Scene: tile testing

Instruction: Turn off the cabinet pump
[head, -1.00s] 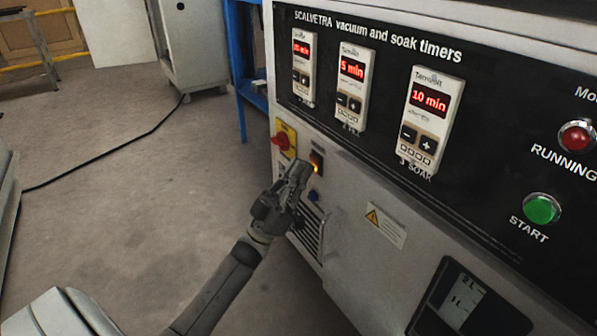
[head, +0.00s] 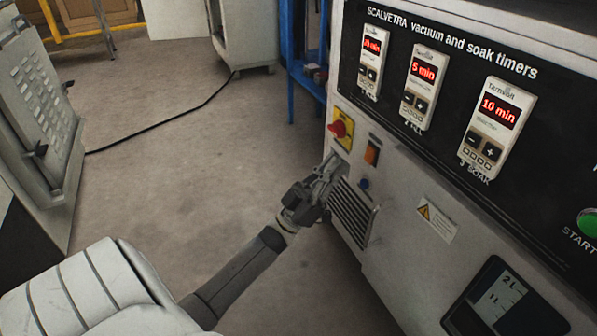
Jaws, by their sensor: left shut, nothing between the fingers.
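The cabinet (head: 405,200) stands on the right with a black timer panel. Low on its left front is an orange rocker switch (head: 372,153) in a dark frame. I cannot tell for sure whether it is lit. A red rotary knob on a yellow plate (head: 342,129) sits left of it, and a small blue button (head: 364,184) below it. My left gripper (head: 335,164) is shut and empty, below the red knob and to the left of the rocker, which is unobstructed. Whether its tips touch the cabinet is unclear. My right gripper is out of view.
Three timers with red displays (head: 423,72) line the panel, and a green start button (head: 590,222) is at the right edge. A vent grille (head: 352,212) lies beside my gripper. Open floor (head: 170,175) with a black cable (head: 165,122) is on the left.

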